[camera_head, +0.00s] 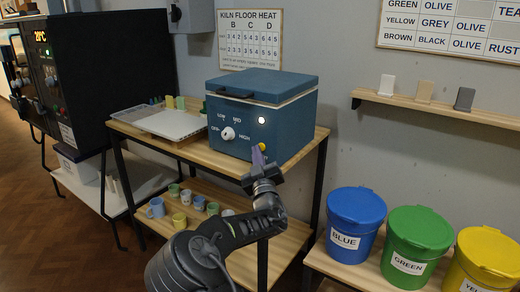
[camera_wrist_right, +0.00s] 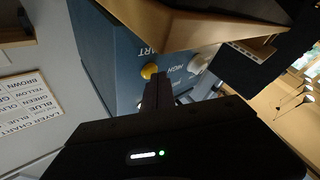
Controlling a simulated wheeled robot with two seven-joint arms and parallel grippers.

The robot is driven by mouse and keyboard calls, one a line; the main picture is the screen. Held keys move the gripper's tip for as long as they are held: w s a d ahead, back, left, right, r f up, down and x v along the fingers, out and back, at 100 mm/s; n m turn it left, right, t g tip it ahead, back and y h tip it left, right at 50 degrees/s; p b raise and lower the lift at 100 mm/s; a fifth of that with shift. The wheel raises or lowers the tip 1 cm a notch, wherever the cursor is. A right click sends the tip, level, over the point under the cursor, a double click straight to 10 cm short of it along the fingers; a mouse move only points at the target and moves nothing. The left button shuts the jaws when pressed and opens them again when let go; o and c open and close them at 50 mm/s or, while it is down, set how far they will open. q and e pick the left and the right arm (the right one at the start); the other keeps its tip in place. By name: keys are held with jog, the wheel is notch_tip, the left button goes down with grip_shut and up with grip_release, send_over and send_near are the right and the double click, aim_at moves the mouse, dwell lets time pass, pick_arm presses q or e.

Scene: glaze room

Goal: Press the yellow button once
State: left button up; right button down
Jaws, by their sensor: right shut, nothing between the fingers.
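The yellow button (camera_head: 262,147) is on the front of a blue box-shaped kiln (camera_head: 285,125), low and right of the white dial (camera_head: 228,133). My right gripper (camera_head: 257,156) is at the kiln front, its fingertips right by the button, partly covering it in the head view. In the right wrist view the yellow button (camera_wrist_right: 149,71) shows just beyond the tips of the shut fingers (camera_wrist_right: 158,80). I cannot tell whether the fingertips touch it. The right gripper is shut and empty. My left gripper is not in view.
The kiln stands on a wooden table (camera_head: 315,140) with a grey-white tray (camera_head: 172,124) to its left. Cups (camera_head: 180,220) stand on the lower shelf. Blue (camera_head: 355,222), green (camera_head: 415,245) and yellow (camera_head: 485,262) lidded buckets stand at right. A dark machine (camera_head: 95,70) is at left.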

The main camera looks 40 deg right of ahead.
dwell(0.4)
jog(key=shift+s+a, duration=0.25)
jog(key=shift+a, duration=0.5)
jog(key=a, duration=0.2)
jog(key=s+a, duration=0.1)
jog(key=a, duration=0.1)
jog(key=shift+s+a, duration=0.2)
jog(key=shift+a, duration=0.2)
dwell(0.8)
